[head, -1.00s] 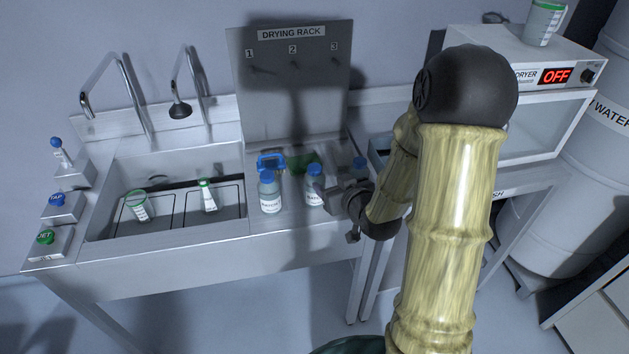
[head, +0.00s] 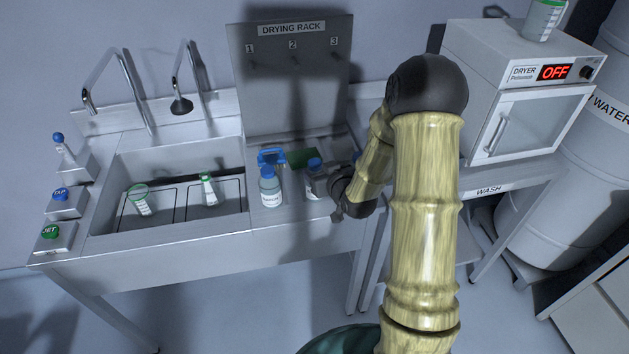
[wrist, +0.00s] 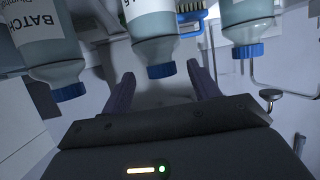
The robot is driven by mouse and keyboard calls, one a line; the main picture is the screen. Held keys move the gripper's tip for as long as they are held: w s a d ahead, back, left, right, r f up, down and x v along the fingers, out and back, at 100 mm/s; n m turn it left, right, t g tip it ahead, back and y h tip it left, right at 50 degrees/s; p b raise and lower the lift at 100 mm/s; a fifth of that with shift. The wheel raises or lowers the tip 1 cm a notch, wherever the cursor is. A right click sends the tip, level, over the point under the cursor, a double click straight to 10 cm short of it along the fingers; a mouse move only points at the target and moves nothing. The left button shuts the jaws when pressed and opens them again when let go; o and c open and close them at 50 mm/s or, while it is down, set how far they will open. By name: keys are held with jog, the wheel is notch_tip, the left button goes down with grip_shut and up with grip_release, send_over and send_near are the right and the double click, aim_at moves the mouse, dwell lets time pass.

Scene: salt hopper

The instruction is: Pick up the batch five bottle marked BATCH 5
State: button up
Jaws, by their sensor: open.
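The batch five bottle (wrist: 150,28), a clear bottle with a blue cap, appears upside down in the wrist view. Its white label shows a "5", partly cut off by the frame. In the head view the middle blue-capped bottle (head: 314,165) stands on the counter, partly covered by my gripper (head: 330,188). In the wrist view my gripper (wrist: 163,90) is open, its two fingers spread with the batch five bottle's cap showing between and just beyond them. I cannot tell whether the fingers reach around the bottle. Nothing is held.
Another bottle (wrist: 40,45) with "BATCH" on its label is close on the left in the wrist view, and a third (wrist: 247,22) is on the right. A blue-handled brush (head: 271,157) and green pad (head: 302,157) lie behind. The sink (head: 120,228) is left.

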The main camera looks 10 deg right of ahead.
aim_at(318, 168)
jog(key=p+x, duration=0.1)
jog(key=x, duration=0.3)
jog(key=shift+a, duration=0.1)
dwell(0.3)
grip_shut()
